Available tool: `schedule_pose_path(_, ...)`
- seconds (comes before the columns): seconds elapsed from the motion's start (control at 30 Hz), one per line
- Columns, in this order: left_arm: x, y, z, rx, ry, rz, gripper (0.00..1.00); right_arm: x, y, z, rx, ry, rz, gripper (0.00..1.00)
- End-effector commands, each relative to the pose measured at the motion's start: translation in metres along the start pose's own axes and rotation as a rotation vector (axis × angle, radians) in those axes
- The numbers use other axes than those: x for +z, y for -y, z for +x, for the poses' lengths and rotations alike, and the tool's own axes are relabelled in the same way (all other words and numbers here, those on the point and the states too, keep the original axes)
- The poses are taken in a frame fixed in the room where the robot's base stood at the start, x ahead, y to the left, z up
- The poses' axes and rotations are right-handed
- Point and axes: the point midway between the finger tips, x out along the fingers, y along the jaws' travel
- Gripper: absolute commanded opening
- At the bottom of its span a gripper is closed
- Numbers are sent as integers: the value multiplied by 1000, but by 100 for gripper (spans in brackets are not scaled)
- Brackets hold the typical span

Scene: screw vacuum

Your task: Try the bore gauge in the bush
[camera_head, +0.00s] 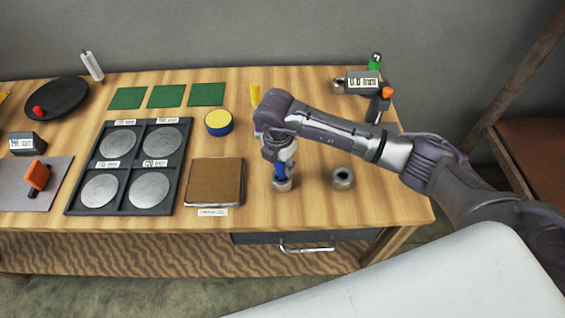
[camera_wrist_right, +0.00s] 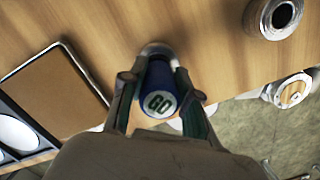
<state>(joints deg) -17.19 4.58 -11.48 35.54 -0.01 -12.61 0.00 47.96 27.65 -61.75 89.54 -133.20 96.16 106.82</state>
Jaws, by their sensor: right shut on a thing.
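My right gripper (camera_head: 281,164) is shut on the blue handle of the bore gauge (camera_head: 279,172). It holds it roughly upright near the front of the bench. The gauge's blue end in the right wrist view (camera_wrist_right: 160,103) is marked GO. Its lower end meets a grey metal bush (camera_head: 282,185); the bush's rim also shows behind the handle in the wrist view (camera_wrist_right: 156,48). I cannot tell how deep the gauge sits in the bore, as handle and fingers hide it. A second bush (camera_head: 342,177) stands to the right, its bore open and empty. My left gripper is not in view.
A brown board (camera_head: 215,181) lies left of the gauge, and a dark tray (camera_head: 128,202) with several grey discs is beyond it. A yellow-topped blue tin (camera_head: 218,122) stands behind. The right front corner is clear.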

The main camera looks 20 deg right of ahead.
Motion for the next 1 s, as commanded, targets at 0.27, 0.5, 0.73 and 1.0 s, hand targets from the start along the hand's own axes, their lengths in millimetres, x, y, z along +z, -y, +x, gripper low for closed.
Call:
schedule_pose_path(0.27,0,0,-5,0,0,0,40,1,-1,-7,2,0,0,0)
schedule_pose_path(0.5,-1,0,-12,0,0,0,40,2,-1,-17,2,0,0,0)
schedule_pose_path(0.73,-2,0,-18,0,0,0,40,4,-1,-26,2,0,0,0)
schedule_pose_path(1.0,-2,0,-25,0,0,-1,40,5,-1,-37,2,0,0,0)
